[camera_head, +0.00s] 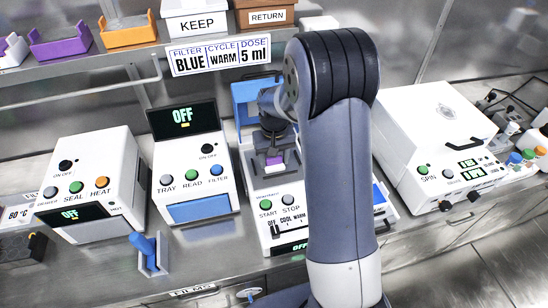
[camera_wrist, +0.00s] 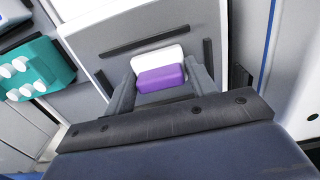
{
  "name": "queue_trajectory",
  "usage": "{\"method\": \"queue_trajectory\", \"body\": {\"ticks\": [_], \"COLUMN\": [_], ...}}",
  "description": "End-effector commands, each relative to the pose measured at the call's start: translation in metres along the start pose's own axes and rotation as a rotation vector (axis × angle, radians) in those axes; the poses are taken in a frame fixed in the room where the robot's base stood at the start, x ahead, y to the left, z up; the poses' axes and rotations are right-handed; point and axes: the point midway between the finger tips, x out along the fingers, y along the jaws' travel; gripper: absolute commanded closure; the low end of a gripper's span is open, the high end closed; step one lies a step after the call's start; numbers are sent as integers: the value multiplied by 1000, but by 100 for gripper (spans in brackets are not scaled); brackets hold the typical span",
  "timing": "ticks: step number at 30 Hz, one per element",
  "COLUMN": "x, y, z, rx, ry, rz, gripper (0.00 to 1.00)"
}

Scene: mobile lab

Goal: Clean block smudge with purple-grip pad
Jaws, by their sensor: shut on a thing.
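My gripper (camera_wrist: 160,82) is shut on the pad with the purple grip (camera_wrist: 161,79). The pad's white part (camera_wrist: 158,56) shows just beyond the grip, between my fingers. The pad is over a pale grey block surface (camera_wrist: 112,28) with dark bars around it; I cannot tell if the two touch. No smudge shows; the pad and my gripper cover part of the surface. In the head view, my gripper (camera_head: 275,152) is over the white machine with START and STOP buttons (camera_head: 268,225), and the purple grip shows small between the fingers.
The machine's blue lid (camera_head: 246,92) stands open behind my gripper. A white READ machine (camera_head: 190,178) is close on the left, a SPIN machine (camera_head: 440,130) on the right. A teal rack with white tubes (camera_wrist: 38,67) is left in the wrist view. A shelf hangs above.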

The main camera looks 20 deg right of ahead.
Motion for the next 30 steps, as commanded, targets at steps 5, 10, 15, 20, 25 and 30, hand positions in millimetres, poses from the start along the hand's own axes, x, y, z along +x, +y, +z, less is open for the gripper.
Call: {"method": "queue_trajectory", "body": {"ticks": [5,10,15,20,25,30], "x": [2,2,1,0,-2,-2], "y": [0,-6,-20,-35,-43,-41], "z": [0,0,0,0,0,0], "rx": [0,-2,-3,-2,-1,-1], "ry": [0,0,1,1,1,1], "rz": [0,0,0,-1,-5,-5], "gripper": [65,65,65,64,64,83]}}
